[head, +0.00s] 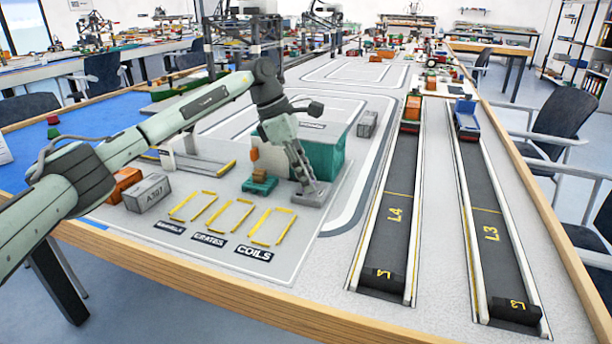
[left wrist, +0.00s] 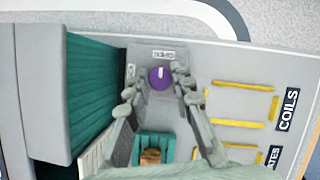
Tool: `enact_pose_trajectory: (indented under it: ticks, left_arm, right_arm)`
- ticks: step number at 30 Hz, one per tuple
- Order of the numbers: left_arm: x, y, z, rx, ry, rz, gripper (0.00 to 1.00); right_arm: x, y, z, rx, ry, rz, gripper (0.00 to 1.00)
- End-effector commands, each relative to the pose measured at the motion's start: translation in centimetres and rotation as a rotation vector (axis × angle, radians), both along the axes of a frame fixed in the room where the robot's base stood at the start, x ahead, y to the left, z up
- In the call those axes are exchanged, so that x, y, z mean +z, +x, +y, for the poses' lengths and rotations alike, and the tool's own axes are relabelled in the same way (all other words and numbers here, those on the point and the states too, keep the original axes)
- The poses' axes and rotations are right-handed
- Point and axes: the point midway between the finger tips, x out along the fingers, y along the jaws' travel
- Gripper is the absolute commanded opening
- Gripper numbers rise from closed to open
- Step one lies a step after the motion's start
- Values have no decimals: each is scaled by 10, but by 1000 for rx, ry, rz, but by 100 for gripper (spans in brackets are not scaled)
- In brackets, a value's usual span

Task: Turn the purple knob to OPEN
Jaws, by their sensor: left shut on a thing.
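The purple knob (left wrist: 160,77) shows in the left wrist view on a grey base, with a pale pointer mark on its upper part. Small white labels (left wrist: 163,55) sit above it and at its left; I cannot read them clearly. My left gripper (head: 308,186) reaches down onto the small grey block (head: 312,199) beside the teal-sided shed (head: 325,160). In the left wrist view its fingers stand on both sides of the knob, shut on it. In the head view the gripper hides the knob. My right gripper is not in view.
A teal cart with a brown load (head: 258,184) stands close left of the gripper. Yellow-marked bays (head: 230,216) lie in front, and a grey A397 container (head: 147,193) stands further left. Two dark conveyor lanes, L4 (head: 392,215) and L3 (head: 488,215), run at the right.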

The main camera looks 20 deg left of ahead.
Motion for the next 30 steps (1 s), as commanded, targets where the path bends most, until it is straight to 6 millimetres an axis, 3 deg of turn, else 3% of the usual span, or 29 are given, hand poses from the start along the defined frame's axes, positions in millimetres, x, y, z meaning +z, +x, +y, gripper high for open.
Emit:
enact_pose_trajectory:
  ticks: [3,4,9,20,30]
  left_arm:
    - [1,1,0,0,0,-3,0]
    - [1,1,0,0,0,-3,25]
    - [1,0,0,1,0,-2,44]
    - [6,0,2,2,-1,-2,44]
    - [67,-6,27,3,-1,-5,44]
  right_arm:
    - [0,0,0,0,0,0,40]
    - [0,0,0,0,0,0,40]
    - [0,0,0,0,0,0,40]
    - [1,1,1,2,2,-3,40]
    - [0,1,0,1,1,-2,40]
